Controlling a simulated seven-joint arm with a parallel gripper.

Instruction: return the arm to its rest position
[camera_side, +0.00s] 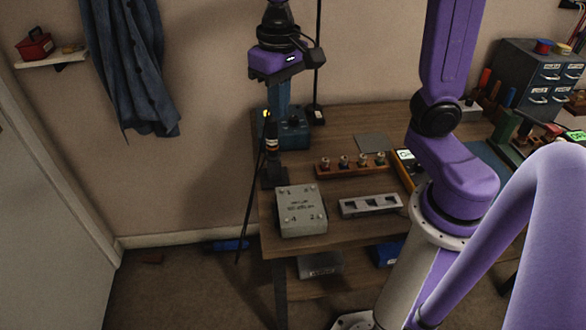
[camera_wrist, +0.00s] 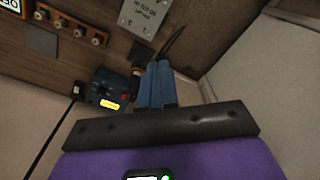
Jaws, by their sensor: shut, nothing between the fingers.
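My gripper (camera_side: 279,108) hangs fingers down, high at the back left of the bench in the side view. Its purple hand is above and its two blue fingers are below, in line with a blue device (camera_side: 292,133). In the wrist view the fingers (camera_wrist: 158,66) lie side by side, shut, with nothing held. A grey numbered box (camera_side: 302,212) sits at the bench's front left. It also shows at the top of the wrist view (camera_wrist: 145,17). A wooden rack (camera_side: 335,171) with several knobs stands behind a grey slotted block (camera_side: 370,206).
The wooden bench (camera_side: 345,233) has its left edge below my gripper. A dark upright tool (camera_side: 271,140) stands near that edge, with a cable hanging down. A wall with a blue coat (camera_side: 130,70) is behind. A drawer cabinet (camera_side: 540,75) stands at the back right.

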